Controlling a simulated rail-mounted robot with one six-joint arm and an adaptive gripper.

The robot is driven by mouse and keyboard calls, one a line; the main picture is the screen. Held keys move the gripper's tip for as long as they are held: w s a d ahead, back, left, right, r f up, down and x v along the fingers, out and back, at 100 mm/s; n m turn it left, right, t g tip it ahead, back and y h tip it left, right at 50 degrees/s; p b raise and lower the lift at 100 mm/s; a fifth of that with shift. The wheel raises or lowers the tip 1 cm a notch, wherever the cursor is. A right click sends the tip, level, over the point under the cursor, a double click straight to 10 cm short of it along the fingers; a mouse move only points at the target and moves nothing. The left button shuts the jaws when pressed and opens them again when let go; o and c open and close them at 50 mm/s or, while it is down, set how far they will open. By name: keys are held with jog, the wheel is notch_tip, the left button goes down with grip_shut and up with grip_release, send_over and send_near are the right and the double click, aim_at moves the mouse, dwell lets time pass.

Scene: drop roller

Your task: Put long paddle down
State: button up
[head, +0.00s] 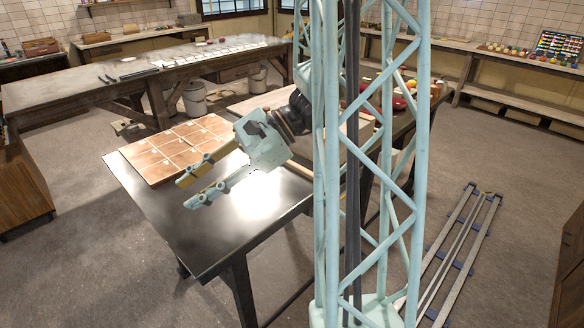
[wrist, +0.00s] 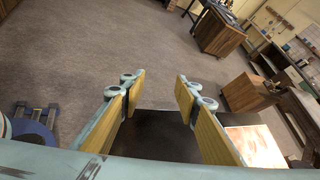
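My gripper (head: 182,193) is above the dark metal table (head: 215,235), pointing left and slightly down. Its two fingers with yellow pads are apart. The wrist view also shows my gripper (wrist: 157,82) with a clear gap between the pads and nothing held. I cannot identify a long paddle in either view. A pale wooden strip (head: 298,170) shows beside my lattice column on the table, partly hidden; I cannot tell whether it is the paddle.
A board of copper-coloured square tiles (head: 165,155) lies at the table's back left. The table's front left is bare. A long workbench (head: 120,85) stands behind. Metal rails (head: 460,250) lie on the floor at right. Wooden cabinets (wrist: 220,35) stand beyond open floor.

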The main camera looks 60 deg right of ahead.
jog(key=w+d+f+m+t+h, duration=0.1)
jog(key=d+f+m+t, duration=0.1)
jog(key=d, duration=0.4)
jog(key=w+d+f+m+t, duration=0.1)
jog(key=d+m+t, duration=0.1)
jog(key=d, duration=0.3)
jog(key=m+t+h+b, duration=0.2)
jog(key=m+t+h, duration=0.3)
jog(key=m+h, duration=0.75)
send_near(294, 164)
jog(key=shift+m+y, duration=0.25)
jog(key=shift+m, duration=0.1)
jog(key=v, duration=0.4)
jog(key=shift+s+d+r, duration=0.1)
jog(key=shift+s+d, duration=0.05)
jog(key=shift+d, duration=0.25)
jog(key=shift+b+x, duration=0.4)
jog(key=shift+x, duration=3.9)
jog(key=shift+a, duration=0.1)
jog(key=shift+b+x, duration=0.5)
jog(key=shift+x, duration=2.1)
jog(key=shift+a, duration=0.1)
jog(key=shift+c, duration=0.7)
